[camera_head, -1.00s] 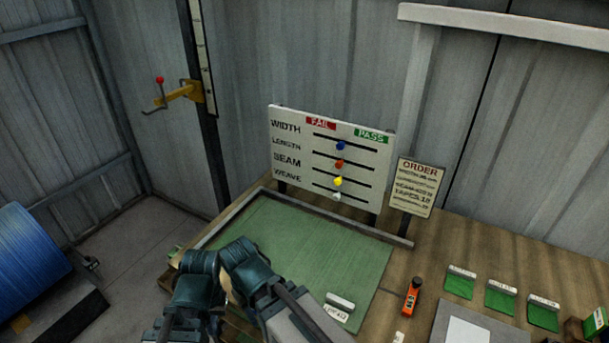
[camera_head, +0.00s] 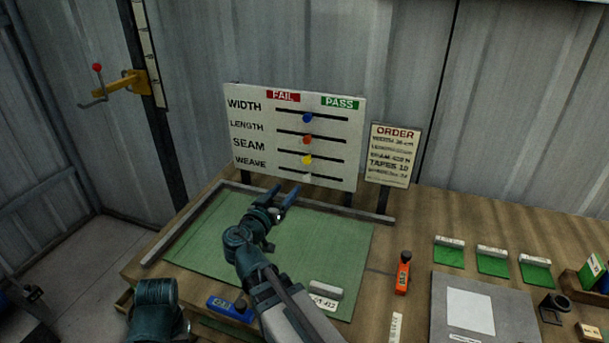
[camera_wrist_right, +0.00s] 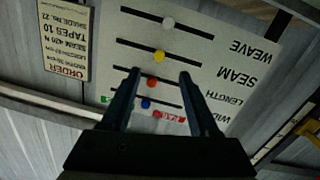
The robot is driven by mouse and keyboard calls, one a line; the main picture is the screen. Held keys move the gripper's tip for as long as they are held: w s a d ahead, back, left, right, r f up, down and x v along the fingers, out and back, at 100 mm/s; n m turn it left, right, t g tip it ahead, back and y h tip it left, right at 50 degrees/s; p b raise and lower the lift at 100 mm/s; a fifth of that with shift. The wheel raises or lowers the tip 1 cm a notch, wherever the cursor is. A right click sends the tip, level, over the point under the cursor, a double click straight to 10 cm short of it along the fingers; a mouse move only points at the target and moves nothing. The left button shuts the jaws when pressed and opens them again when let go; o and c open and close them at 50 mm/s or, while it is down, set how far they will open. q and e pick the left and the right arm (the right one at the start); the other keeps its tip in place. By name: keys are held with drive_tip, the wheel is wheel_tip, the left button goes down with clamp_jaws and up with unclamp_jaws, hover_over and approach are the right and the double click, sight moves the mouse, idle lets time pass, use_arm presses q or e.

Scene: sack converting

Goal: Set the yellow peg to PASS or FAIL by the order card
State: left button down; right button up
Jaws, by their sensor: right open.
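The yellow peg (camera_head: 307,160) sits near the middle of the SEAM slot on the white board (camera_head: 240,133). FAIL is marked at the left and PASS at the right. It also shows in the right wrist view (camera_wrist_right: 159,57). The order card (camera_head: 392,153) stands right of the board; its small print is only partly legible, including a SEAM line and TAPES 10. My right gripper (camera_head: 287,193) is open and empty below the board, apart from the peg; its fingers (camera_wrist_right: 157,78) point toward the board in the wrist view. My left gripper is not clearly visible.
A green mat (camera_head: 330,245) with a raised back rail lies below the board. An orange tool (camera_head: 403,273) and grey plate (camera_head: 450,325) lie to the right.

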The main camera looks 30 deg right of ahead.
sight(306, 161)
drive_tip(key=shift+t, duration=0.3)
drive_tip(key=x, duration=0.9)
drive_tip(key=r+x, duration=0.1)
drive_tip(key=x, duration=0.4)
drive_tip(key=shift+w+d+r, duration=0.1)
drive_tip(key=shift+d, duration=0.15)
drive_tip(key=shift+c, duration=0.2)
clamp_jaws()
idle(0.6)
